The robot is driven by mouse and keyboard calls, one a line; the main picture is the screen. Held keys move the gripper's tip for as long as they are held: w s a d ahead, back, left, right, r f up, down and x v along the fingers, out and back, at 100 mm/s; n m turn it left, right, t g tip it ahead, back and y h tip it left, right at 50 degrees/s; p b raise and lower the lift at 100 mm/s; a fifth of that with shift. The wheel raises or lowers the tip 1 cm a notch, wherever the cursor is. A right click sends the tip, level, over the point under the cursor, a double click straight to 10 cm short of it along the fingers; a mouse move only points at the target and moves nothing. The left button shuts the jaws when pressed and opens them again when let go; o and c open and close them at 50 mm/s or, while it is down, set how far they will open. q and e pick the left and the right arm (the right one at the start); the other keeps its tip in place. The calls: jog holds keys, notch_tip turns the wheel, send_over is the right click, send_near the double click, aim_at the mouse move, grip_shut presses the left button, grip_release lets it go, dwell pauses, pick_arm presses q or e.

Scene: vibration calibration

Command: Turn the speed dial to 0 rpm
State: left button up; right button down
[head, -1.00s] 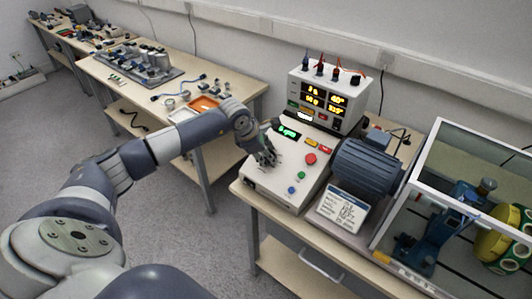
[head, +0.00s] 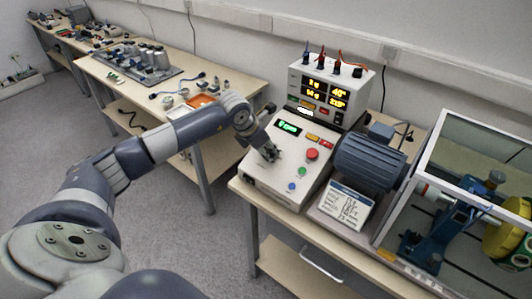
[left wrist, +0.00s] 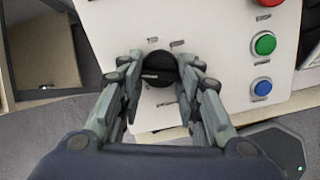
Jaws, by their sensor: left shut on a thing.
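The speed dial (left wrist: 160,68) is a round black knob on the pale panel of the control box (head: 258,182). In the left wrist view, my left gripper (left wrist: 160,82) has one finger on each side of it and is shut on it. In the head view, my left gripper (head: 271,154) covers the dial. The box has a green lit speed display (head: 289,128), whose digits are too small to read surely. My right gripper is in neither view.
A red button (head: 312,154), a green button (head: 302,171) and a blue button (head: 292,186) sit right of the dial. A motor (head: 370,163) and a clear-sided enclosure (head: 478,135) with a yellow wheel (head: 507,243) stand further right.

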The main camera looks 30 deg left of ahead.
pick_arm(q)
jog(key=n+b, duration=0.2)
jog(key=n, duration=0.1)
jog(key=n+b, duration=0.2)
jog(key=n, duration=0.1)
jog(key=shift+d+f+n+y, duration=0.15)
jog(key=shift+f+n+y, duration=0.05)
jog(key=shift+n+y, duration=0.1)
jog(key=n+b, duration=0.2)
jog(key=n, duration=0.2)
jog(key=shift+d, duration=0.1)
jog(key=shift+r+n+b, duration=0.1)
jog(key=shift+n+b, duration=0.25)
jog(key=shift+n, duration=0.75)
jog(key=o, duration=1.1)
jog(key=shift+r, duration=0.15)
